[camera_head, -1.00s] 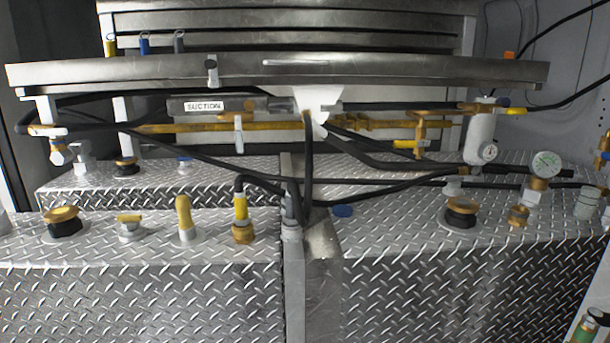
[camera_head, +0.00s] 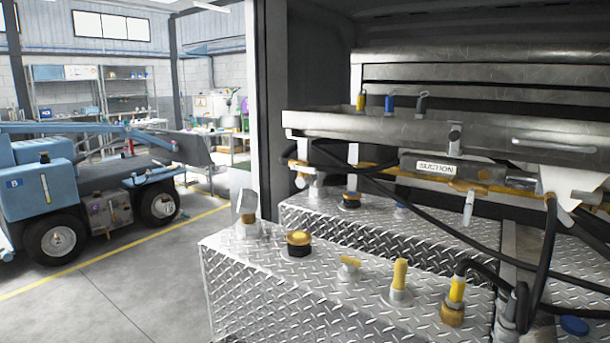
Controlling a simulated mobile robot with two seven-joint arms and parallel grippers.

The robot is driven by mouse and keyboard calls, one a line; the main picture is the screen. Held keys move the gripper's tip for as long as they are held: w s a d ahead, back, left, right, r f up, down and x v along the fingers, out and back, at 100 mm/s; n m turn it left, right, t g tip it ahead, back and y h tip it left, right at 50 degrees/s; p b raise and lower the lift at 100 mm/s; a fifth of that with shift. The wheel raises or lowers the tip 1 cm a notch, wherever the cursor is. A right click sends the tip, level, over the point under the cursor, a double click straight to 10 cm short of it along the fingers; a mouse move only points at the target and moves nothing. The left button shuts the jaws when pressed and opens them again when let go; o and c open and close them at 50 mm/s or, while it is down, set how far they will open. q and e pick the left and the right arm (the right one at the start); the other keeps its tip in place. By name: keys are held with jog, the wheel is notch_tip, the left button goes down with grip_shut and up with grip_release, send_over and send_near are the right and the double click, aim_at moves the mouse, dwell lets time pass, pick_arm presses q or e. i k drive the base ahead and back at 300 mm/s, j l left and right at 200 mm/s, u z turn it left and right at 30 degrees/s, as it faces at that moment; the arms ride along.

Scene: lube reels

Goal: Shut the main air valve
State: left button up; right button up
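Neither of my grippers is in view. The brass piping (camera_head: 480,186) runs under the steel shelf, behind and beside a grey cylinder labelled SUCTION (camera_head: 437,168). A small white lever or spout (camera_head: 468,207) hangs below this piping. A brass fitting with a white end (camera_head: 302,170) sits at the left end of the piping. I cannot tell whether any of these is the main air valve. The right part of the piping, with its yellow-handled fittings, is outside the picture.
Tread-plate tank tops (camera_head: 340,280) carry a black cap with a yellow top (camera_head: 299,243) and several fittings. The steel shelf (camera_head: 400,127) overhangs them. Black hoses (camera_head: 543,265) cross at right. Open floor (camera_head: 120,300) lies left, with a blue truck (camera_head: 60,190) beyond.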

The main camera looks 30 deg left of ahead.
aim_at(311, 170)
jog(key=u, duration=1.05)
jog(key=i+j+z, duration=0.1)
jog(key=i, duration=0.25)
jog(key=i+j+z, duration=0.1)
jog(key=i+j, duration=0.2)
